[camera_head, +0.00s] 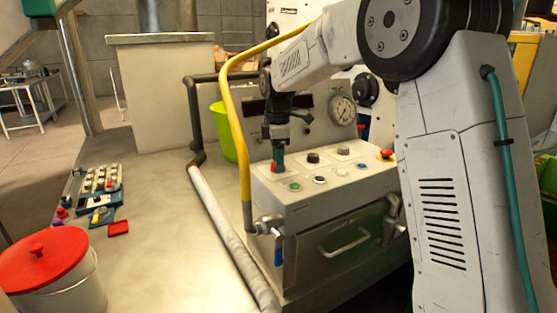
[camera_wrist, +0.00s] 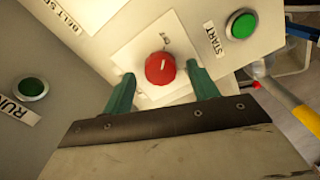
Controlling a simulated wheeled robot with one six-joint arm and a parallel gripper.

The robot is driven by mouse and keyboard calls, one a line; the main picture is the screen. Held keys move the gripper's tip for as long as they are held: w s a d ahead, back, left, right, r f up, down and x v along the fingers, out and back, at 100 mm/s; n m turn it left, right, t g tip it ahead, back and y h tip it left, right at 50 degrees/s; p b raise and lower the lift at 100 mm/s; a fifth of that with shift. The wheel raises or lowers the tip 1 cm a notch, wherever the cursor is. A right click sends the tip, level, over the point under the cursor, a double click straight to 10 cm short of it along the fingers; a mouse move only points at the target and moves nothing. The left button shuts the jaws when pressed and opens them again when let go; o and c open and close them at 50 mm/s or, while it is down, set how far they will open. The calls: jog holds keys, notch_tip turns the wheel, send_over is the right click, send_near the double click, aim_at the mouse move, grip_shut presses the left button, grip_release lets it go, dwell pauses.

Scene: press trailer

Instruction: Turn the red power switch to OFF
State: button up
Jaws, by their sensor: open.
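The red power switch (camera_wrist: 160,69) is a round red knob on a white square plate (camera_wrist: 146,50) in the wrist view. Small lettering beside the knob is too small to read surely, and I cannot tell its setting. My gripper (camera_wrist: 161,73) is open, its two green fingers on either side of the knob with a gap to each. In the head view my gripper (camera_head: 278,158) points down at the left back corner of the grey control box (camera_head: 327,205), where it partly hides the red knob.
Green START (camera_wrist: 242,25) and RUN (camera_wrist: 31,88) buttons flank the switch. A yellow pipe (camera_head: 236,130) rises at the box's left. A gauge (camera_head: 342,108) stands behind. A red-lidded bucket (camera_head: 42,262) and button panel (camera_head: 97,190) are at left.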

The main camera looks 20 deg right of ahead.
notch_tip(320, 180, up, 7)
jog(key=shift+r, duration=0.1)
dwell(0.6)
jog(key=shift+m, duration=0.5)
jog(key=s+f+m, duration=0.1)
jog(key=s+m, duration=0.1)
jog(key=s+f+m, duration=0.2)
jog(key=shift+d+f+g, duration=0.2)
jog(key=shift+g, duration=0.2)
jog(key=s+d+f+m+t, duration=0.1)
jog(key=s+m, duration=0.4)
jog(key=s, duration=1.4)
jog(key=s+d+f+m+t, duration=0.1)
jog(key=s+m, duration=0.5)
jog(key=s, duration=1.3)
jog(key=shift+d+f, duration=0.2)
jog(key=shift+d, duration=0.2)
jog(key=shift+s, duration=0.1)
